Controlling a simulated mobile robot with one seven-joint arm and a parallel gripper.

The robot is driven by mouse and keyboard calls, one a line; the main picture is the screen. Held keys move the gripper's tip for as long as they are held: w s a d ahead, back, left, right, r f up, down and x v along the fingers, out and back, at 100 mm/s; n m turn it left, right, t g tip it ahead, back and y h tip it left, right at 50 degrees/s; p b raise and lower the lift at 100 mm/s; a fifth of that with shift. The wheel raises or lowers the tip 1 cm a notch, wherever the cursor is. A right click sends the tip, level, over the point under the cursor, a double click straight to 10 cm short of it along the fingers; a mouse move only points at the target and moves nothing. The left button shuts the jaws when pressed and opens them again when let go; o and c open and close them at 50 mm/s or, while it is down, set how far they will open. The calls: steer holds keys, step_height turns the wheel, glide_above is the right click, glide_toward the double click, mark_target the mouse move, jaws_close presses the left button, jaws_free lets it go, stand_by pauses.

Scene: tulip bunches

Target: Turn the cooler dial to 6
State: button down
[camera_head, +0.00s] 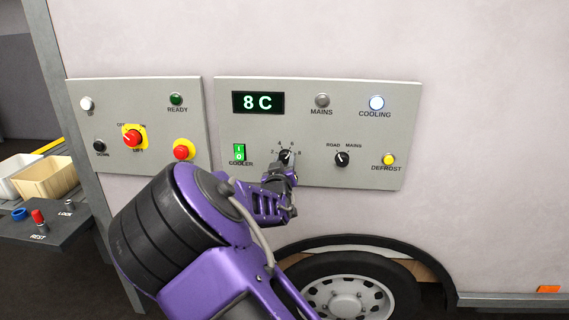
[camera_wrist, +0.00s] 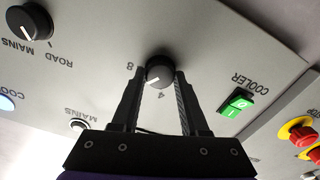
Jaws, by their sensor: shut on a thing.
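The cooler dial (camera_head: 285,155) is a small black knob on the right grey panel, with 2, 4, 6 and 8 printed around it. My gripper (camera_head: 284,163) is at the dial, shut on it. In the wrist view the dial (camera_wrist: 159,70) sits between the two black fingertips (camera_wrist: 159,76), one on each side. Its white pointer mark (camera_wrist: 153,79) points to the lower left there, between the 4 and the 8, roughly towards 6. The 6 is hidden in the wrist view. The display (camera_head: 258,103) reads 8 C.
The green COOLER switch (camera_head: 239,152) is left of the dial; the ROAD/MAINS knob (camera_head: 342,159) is right of it. A yellow DEFROST button (camera_head: 388,160) and lit COOLING lamp (camera_head: 376,103) are farther right. The left panel has a red LIFT knob (camera_head: 132,138) and red button (camera_head: 181,152).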

steer(key=shift+n, duration=1.2)
steer(key=shift+c, duration=2.1)
jaws_free()
steer(key=s, duration=1.7)
steer(key=shift+s+a+p, duration=0.25)
steer(key=shift+a+p, duration=0.05)
steer(key=shift+w, duration=0.1)
